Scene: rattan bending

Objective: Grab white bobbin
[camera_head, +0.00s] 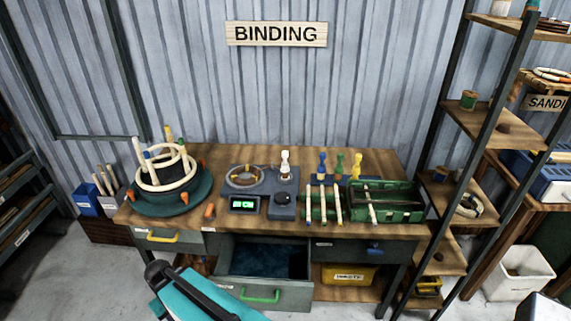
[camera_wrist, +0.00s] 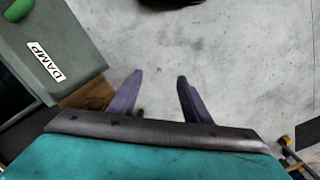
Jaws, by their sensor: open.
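The white bobbin (camera_head: 285,168) stands upright on a dark grey block on the workbench, right of the round dial device, in the head view. Blue (camera_head: 322,165), green (camera_head: 339,166) and yellow (camera_head: 356,166) bobbins stand in a row to its right. My gripper (camera_wrist: 157,76) shows in the wrist view, with its two purple fingers apart and nothing between them. It points at the bare concrete floor, away from the bobbin. The bobbin is not in the wrist view.
An open drawer (camera_head: 262,293) with a green handle juts from the bench front; a drawer labelled DAMP (camera_wrist: 62,60) is close beside my gripper. A ring-shaped rattan form (camera_head: 172,203) and a green crate (camera_head: 408,214) flank the bobbin area. Shelving stands right.

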